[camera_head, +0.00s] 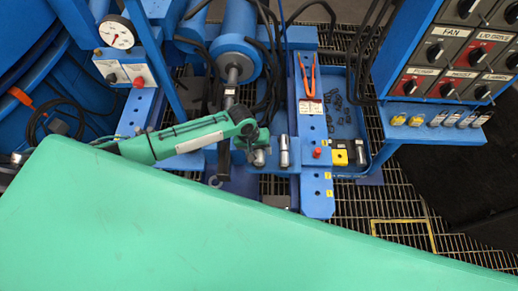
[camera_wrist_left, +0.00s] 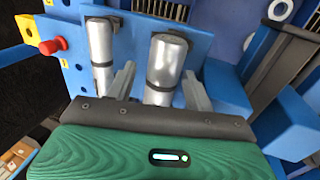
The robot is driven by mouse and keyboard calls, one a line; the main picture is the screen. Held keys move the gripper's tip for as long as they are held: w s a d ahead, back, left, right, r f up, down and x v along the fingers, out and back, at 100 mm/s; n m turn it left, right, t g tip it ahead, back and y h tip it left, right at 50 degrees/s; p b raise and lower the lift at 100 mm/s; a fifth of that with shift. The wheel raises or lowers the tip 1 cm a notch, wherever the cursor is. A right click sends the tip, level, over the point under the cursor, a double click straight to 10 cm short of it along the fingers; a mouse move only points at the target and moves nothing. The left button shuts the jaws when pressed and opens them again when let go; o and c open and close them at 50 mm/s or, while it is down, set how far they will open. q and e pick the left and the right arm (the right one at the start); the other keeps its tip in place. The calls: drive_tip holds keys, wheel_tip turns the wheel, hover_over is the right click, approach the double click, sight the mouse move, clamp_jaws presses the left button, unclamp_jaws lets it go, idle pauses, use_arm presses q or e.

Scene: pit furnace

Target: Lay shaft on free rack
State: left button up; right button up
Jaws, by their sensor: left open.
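Two silver metal cylinders, which look like shafts, stand side by side at a blue rack plate in the middle of the head view. The nearer-left shaft (camera_head: 259,158) is at my left gripper (camera_head: 256,148); the other shaft (camera_head: 284,152) stands to its right. In the left wrist view, my left gripper (camera_wrist_left: 160,84) is open, with one finger on each side of a dark-banded shaft (camera_wrist_left: 165,66). I cannot tell whether the fingers touch it. The second shaft (camera_wrist_left: 101,50) is outside the fingers, to the left. My right gripper is not in view.
Orange pliers (camera_head: 307,75) and a blue tray (camera_head: 345,115) of small parts lie behind. A control panel (camera_head: 455,50) stands at right, a gauge (camera_head: 117,34) at left.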

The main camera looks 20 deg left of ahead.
use_arm(q)
drive_tip(key=shift+s+a+f, duration=0.2)
drive_tip(key=w+v, duration=0.1)
drive_tip(key=v, duration=1.3)
drive_tip(key=shift+s+d+r, duration=0.15)
drive_tip(key=shift+s+d, duration=0.05)
drive_tip(key=shift+s, duration=0.1)
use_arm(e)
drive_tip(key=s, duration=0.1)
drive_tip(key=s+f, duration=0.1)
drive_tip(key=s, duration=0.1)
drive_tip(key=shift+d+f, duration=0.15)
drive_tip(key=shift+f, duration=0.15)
